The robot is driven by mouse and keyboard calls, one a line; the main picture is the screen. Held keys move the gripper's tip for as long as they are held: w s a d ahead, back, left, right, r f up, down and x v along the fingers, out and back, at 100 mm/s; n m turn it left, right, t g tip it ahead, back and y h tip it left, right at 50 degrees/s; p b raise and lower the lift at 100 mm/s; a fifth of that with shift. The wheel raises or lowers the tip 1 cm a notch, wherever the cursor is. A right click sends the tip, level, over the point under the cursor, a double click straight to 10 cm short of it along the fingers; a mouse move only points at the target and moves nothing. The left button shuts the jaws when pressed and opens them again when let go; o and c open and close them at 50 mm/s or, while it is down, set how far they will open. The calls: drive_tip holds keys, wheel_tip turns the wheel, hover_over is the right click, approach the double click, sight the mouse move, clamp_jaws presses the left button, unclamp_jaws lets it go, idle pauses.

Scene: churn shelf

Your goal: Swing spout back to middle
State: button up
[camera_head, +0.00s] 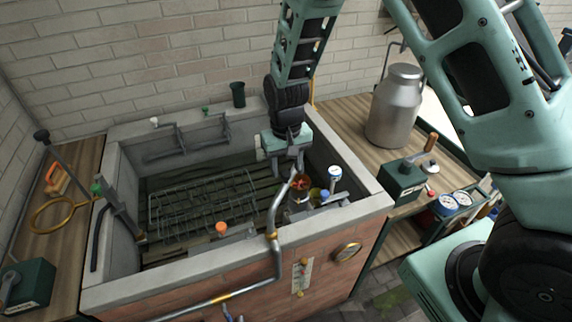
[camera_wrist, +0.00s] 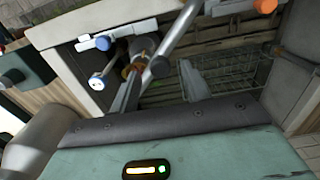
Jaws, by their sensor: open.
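The spout (camera_head: 277,212) is a grey metal pipe with a brass joint at the basin's front rim. It slants inward over the right part of the basin, and its upper end is close to my gripper. My gripper (camera_head: 287,171) points down over the right side of the basin, with its jaws open. In the wrist view, the spout (camera_wrist: 180,32) comes down from the top, and its dark end lies between the two fingers of my gripper (camera_wrist: 161,78). I cannot tell whether either finger touches it.
The stone basin (camera_head: 170,283) holds a wire rack (camera_head: 200,205). A cup (camera_head: 299,195) and blue-capped items stand close to my gripper on the right. A milk churn (camera_head: 395,108) and a green box (camera_head: 400,180) stand on the right counter. A brass ring (camera_head: 62,229) is at left.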

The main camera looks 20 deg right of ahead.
drive_tip(key=shift+f, duration=0.9)
clamp_jaws()
